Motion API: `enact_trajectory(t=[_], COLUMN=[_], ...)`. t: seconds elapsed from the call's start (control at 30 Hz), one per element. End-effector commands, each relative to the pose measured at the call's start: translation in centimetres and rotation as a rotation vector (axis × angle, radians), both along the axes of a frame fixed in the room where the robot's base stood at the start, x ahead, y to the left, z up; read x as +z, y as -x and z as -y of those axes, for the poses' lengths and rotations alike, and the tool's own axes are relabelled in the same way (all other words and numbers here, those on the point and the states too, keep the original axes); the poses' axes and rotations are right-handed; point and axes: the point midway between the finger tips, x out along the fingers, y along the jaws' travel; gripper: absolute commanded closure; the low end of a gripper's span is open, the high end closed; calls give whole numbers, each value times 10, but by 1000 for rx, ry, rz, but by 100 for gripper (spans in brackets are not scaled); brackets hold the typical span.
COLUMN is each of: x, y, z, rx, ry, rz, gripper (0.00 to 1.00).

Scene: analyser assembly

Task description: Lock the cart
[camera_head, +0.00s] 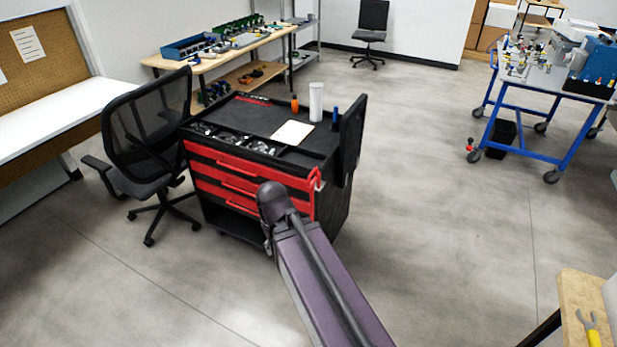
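A blue-framed cart (532,155) with a grey top stands on casters at the upper right, well apart from my arm. A small red part (470,148) shows low at its left side, near a caster (475,155); whether any caster is locked is too small to tell. A black tool cart with red drawers (235,170) stands at centre. My arm reaches up from the bottom edge, its dark end joint in front of those drawers in the picture. My gripper's fingers cannot be made out; a small grey part beside the joint may belong to it.
A black office chair (145,135) stands left of the tool cart. A black bin (502,138) is under the blue cart. A wooden surface with a yellow-handled wrench (590,330) is at lower right. Open floor (430,220) lies between the two carts.

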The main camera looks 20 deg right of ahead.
Motion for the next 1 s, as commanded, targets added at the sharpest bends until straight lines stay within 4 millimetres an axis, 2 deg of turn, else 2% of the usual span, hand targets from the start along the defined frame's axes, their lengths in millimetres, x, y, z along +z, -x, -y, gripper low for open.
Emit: enact_trajectory(t=[0.43, 0.5, 0.57, 0.77, 1.0], x=[-3, -6, -9, -24, -31], y=[-3, -7, -13, -41, -91], z=[2, 6, 18, 44, 81], rx=[-5, -11, -17, -61, -124], ry=[17, 42, 73, 247, 549], rz=[4, 9, 16, 61, 176], gripper=[49, 49, 49, 49, 49])
